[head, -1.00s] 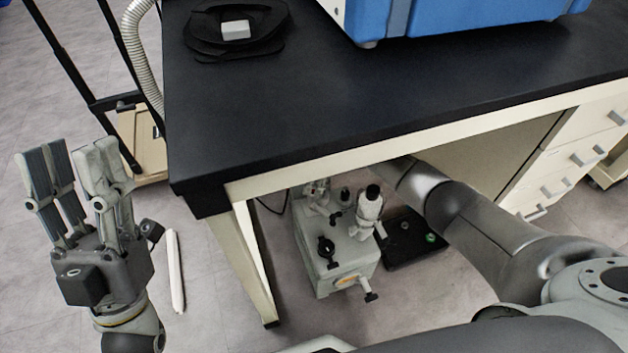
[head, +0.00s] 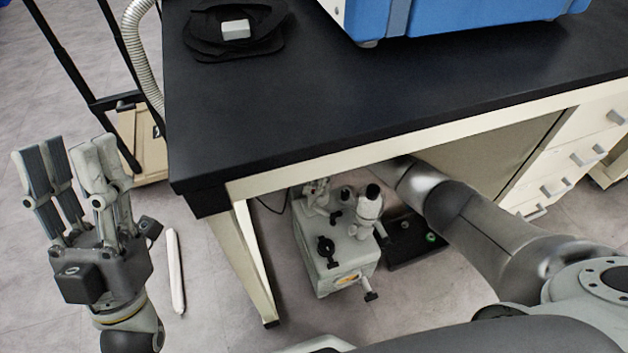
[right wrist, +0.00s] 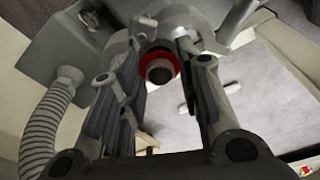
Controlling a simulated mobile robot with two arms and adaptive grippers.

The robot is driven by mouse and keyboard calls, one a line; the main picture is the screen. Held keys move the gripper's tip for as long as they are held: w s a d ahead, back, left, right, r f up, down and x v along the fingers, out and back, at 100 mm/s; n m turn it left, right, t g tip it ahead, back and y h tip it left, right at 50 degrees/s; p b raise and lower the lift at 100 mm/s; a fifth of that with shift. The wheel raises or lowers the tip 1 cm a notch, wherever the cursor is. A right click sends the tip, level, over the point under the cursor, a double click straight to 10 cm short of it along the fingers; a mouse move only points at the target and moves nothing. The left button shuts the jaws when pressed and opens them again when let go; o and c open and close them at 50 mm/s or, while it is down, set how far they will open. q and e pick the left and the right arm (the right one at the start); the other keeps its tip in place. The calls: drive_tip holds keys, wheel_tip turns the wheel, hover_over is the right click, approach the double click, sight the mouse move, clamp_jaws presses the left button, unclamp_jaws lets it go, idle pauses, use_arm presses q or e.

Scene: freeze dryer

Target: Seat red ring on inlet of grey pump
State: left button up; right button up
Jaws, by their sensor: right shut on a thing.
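The grey pump (head: 335,262) stands on the floor under the bench. The red ring (right wrist: 175,63) shows in the right wrist view between the fingertips of my right gripper (right wrist: 160,60), which is shut on it. The ring appears around a dark round end (right wrist: 160,73) with a grey cylindrical part behind. I cannot tell whether the ring sits on the inlet or only lines up with it. In the head view the ring cannot be made out, and the bench hides most of my right gripper. My left gripper (head: 65,158) is open and empty, left of the bench.
The black bench (head: 300,110) overhangs the pump; its pale leg (head: 243,262) stands just left. A black tray (head: 412,242) lies right of the pump. A corrugated hose (right wrist: 42,125) shows at left in the right wrist view. A white rod (head: 174,270) lies on the floor.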

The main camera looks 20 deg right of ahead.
drive_tip(key=shift+d+f, duration=0.15)
drive_tip(key=shift+d, duration=0.1)
drive_tip(key=o, duration=1)
drive_tip(key=shift+c, duration=0.2)
